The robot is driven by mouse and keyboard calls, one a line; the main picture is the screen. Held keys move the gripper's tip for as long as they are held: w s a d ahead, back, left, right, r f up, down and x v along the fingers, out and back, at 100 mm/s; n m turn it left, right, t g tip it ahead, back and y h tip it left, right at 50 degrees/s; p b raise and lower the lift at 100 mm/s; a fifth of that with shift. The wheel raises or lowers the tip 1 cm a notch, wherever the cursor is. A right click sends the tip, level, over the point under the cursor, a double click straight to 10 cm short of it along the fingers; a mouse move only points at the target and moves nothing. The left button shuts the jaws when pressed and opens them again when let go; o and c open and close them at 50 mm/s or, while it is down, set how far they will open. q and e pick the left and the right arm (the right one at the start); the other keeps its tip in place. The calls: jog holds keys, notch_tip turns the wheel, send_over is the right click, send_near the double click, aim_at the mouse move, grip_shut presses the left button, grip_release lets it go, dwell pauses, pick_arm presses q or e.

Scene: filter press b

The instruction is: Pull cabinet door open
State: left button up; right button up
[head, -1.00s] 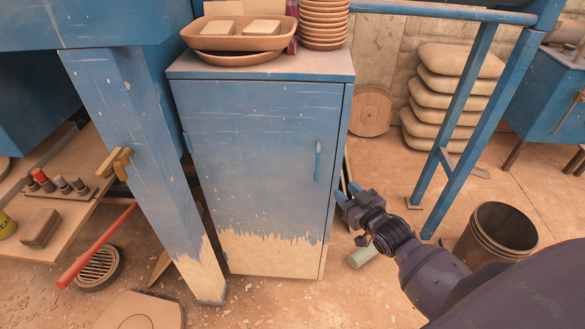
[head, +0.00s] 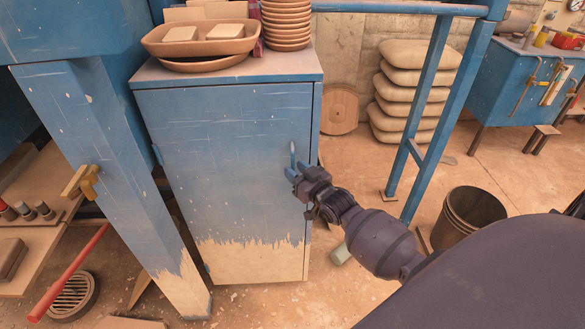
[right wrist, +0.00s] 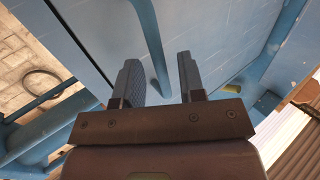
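The blue cabinet door (head: 225,165) is shut, with worn bare paint along its bottom. Its vertical blue handle (head: 293,155) is near the door's right edge. My right gripper (head: 292,172) is at the lower part of the handle. In the right wrist view, its two fingers (right wrist: 162,85) are apart, and the handle (right wrist: 150,45) runs down between them with space on both sides. Whether a finger touches the handle or the door cannot be told. My left gripper is not in view.
A bowl (head: 200,40) and a stack of dishes (head: 286,25) stand on the cabinet top. A blue post (head: 110,170) is left of the cabinet. A blue frame (head: 428,110) and a bucket (head: 467,215) stand to the right.

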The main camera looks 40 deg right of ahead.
jog(key=shift+w, duration=0.9)
grip_shut()
